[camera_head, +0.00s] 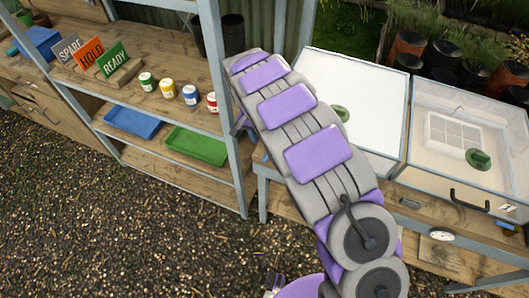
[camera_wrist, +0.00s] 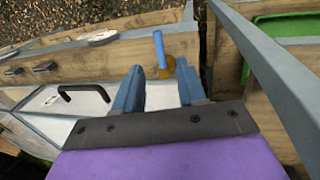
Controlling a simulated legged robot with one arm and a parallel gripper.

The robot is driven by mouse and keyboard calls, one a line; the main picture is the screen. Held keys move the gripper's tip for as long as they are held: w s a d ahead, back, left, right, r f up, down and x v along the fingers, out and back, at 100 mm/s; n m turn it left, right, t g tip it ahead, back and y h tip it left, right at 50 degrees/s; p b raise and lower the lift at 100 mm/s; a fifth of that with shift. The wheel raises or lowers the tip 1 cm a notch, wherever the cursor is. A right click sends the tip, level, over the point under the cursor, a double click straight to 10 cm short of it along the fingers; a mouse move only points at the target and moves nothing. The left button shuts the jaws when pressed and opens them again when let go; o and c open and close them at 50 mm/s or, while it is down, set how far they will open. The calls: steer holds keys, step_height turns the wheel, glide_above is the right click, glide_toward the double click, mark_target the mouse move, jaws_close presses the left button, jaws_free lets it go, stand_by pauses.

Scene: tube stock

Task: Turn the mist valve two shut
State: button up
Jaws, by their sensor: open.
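A valve with a blue lever (camera_wrist: 159,48) and a brass body (camera_wrist: 166,67) shows in the wrist view, on the wooden bench front. Its lever points up in that picture; no number is readable on it. My gripper (camera_wrist: 160,72) is open, its two blue-grey fingers spread on either side of the valve in the picture. The valve appears beyond the fingertips; I cannot tell how close, and nothing is held. In the head view my arm hides this valve and the fingers. Another small blue fitting (camera_head: 508,228) shows at the right of the bench front.
A round dial (camera_head: 441,235) is on the bench front. A clear-lidded box (camera_head: 455,190) with a black handle and a white-topped box (camera_head: 350,75) stand above. A grey-blue shelf post (camera_wrist: 275,65) runs close to my gripper's right, with a green tray (camera_head: 196,146) beyond.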

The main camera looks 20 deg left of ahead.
mark_target(266, 155)
steer(key=f, duration=0.2)
steer(key=d+f, duration=0.1)
steer(key=f, duration=0.4)
steer(key=shift+s+d+f+b, duration=0.1)
steer(key=shift+d+f+b, duration=0.15)
steer(key=shift+f+b, duration=0.15)
steer(key=shift+r, duration=0.1)
jaws_close()
